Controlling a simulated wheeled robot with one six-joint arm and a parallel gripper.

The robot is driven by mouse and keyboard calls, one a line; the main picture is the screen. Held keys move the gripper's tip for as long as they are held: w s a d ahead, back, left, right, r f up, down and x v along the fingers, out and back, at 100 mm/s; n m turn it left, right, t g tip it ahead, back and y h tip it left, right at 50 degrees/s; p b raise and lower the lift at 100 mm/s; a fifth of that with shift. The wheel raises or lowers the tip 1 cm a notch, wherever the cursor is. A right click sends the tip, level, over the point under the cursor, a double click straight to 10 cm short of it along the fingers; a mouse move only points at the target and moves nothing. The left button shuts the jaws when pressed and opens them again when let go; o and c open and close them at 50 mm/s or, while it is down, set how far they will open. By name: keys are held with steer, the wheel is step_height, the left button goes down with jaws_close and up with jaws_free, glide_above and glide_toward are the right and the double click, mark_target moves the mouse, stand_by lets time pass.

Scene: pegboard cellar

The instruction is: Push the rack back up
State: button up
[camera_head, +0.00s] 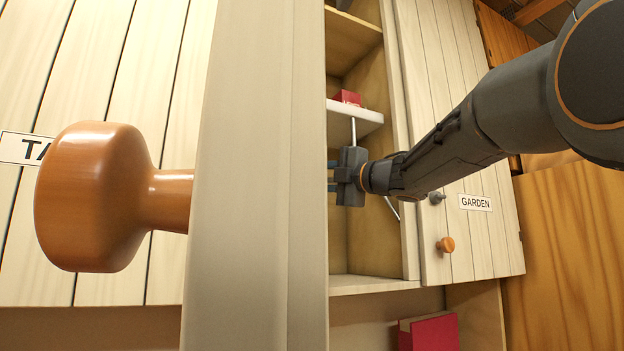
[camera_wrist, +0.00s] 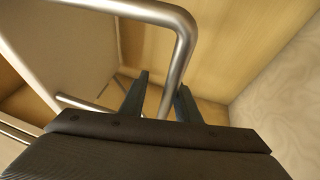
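The rack (camera_head: 356,116) shows in the head view as a white shelf with metal rods inside the open cabinet, with a red box (camera_head: 347,97) on it. A bent silver bar (camera_wrist: 184,42) of the rack crosses the wrist view and runs down between my fingers. My gripper (camera_head: 332,174) is just below the white shelf, pointing left into the cabinet. In the wrist view the fingers of my gripper (camera_wrist: 163,92) stand apart, with a gap beside the bar. I cannot tell whether a finger touches it. The cabinet door edge hides the rack's left part.
An open door (camera_head: 255,180) with a large wooden knob (camera_head: 95,197) fills the near left. A closed door labelled GARDEN (camera_head: 475,202) with a small knob (camera_head: 445,244) is at the right. A red box (camera_head: 428,332) stands below the cabinet. The cabinet's side wall (camera_head: 365,240) is close to my gripper.

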steer(key=shift+f, duration=0.15)
steer(key=b+v, duration=0.4)
steer(key=v, duration=0.3)
steer(key=shift+s+d, duration=0.15)
steer(key=shift+d, duration=0.25)
